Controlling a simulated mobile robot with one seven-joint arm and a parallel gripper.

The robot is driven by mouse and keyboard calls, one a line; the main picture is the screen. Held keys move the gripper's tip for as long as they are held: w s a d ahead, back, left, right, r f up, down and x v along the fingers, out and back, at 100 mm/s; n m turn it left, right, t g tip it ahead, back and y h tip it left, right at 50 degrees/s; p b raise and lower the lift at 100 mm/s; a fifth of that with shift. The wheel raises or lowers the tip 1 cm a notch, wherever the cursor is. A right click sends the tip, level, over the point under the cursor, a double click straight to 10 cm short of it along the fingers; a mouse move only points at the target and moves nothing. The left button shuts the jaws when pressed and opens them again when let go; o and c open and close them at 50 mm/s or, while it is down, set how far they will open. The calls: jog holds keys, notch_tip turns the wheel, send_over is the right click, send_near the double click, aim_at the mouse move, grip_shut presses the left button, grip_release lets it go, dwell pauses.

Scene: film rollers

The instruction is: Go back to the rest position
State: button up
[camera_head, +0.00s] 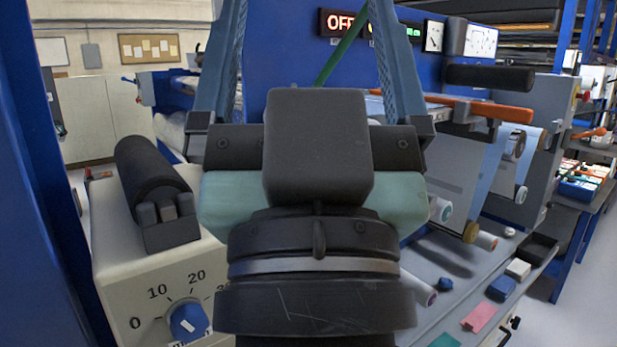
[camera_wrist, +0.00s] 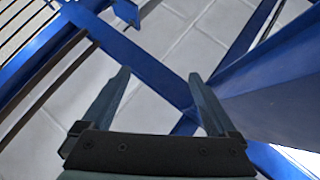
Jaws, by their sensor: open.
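My gripper (camera_head: 307,8) fills the middle of the head view, with its two blue-grey fingers pointing up and spread wide apart. Nothing is between the fingers. The wrist view also shows my gripper (camera_wrist: 160,75) open and empty, above a pale tiled floor (camera_wrist: 150,95) and blue beams. The film machine (camera_head: 480,150) stands to the right of my gripper in the head view, with an orange bar and several roller ends. My wrist and hand hide part of the machine and its bench.
A beige box with a blue dial (camera_head: 188,320) and a black cylinder (camera_head: 150,170) stands close at left. A blue post (camera_head: 45,180) rises at the left edge. Small blocks, including a pink one (camera_head: 478,317), lie on the bench at lower right. A blue beam (camera_wrist: 270,90) stands right of my fingers.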

notch_tip(320, 180, up, 19)
jog(key=s+p, duration=0.1)
jog(key=p, duration=1.7)
